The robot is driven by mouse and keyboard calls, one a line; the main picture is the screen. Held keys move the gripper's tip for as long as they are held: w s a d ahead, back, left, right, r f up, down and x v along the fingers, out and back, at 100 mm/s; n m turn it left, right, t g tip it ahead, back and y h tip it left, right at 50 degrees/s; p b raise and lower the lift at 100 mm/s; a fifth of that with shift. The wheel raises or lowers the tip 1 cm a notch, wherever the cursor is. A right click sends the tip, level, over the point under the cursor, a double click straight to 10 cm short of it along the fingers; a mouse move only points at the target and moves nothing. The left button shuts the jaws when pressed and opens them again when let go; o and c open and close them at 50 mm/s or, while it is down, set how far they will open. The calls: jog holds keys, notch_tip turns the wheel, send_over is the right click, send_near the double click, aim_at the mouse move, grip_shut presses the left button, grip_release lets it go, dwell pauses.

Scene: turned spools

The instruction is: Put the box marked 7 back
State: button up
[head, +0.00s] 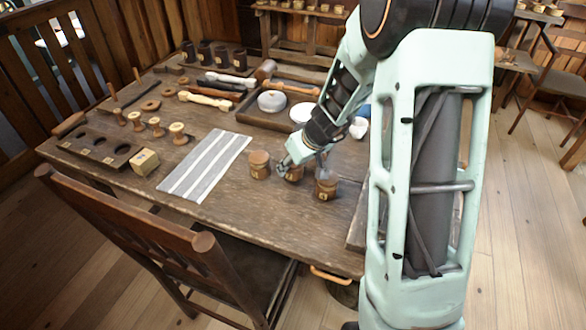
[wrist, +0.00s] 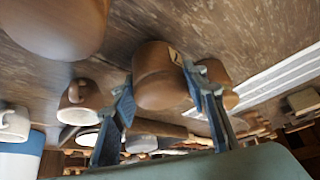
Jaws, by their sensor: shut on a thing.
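Three round brown wooden boxes stand in a slanting row on the table: a left box (head: 259,164), a middle box (head: 295,174) and a right box (head: 326,186). Each seems to carry a pale label, but I cannot read a 7 on any. My gripper (head: 287,164) is at the middle box, partly covering it. In the wrist view my gripper (wrist: 161,88) has its two blue fingers on either side of a round box (wrist: 158,80), shut on it. A label shows at that box's edge, too oblique to read. I cannot tell whether the box touches the table.
A striped cloth (head: 205,165) lies left of the boxes. A dark rack with round holes (head: 92,149) and a small wooden block (head: 145,162) are at the far left. Behind are turned spools (head: 157,127), tools and a tray (head: 248,117). A chair (head: 150,235) stands in front.

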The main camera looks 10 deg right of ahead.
jog(key=shift+f, duration=0.45)
jog(key=shift+f+b, duration=0.25)
jog(key=shift+b, duration=0.05)
jog(key=o, duration=1.3)
jog(key=shift+r, duration=0.1)
jog(key=shift+c, duration=0.2)
jog(key=shift+r, duration=0.1)
jog(key=shift+r+p, duration=0.15)
jog(key=shift+p, duration=0.3)
jog(key=p+v, duration=0.2)
jog(key=v, duration=1)
jog(key=shift+d, duration=0.1)
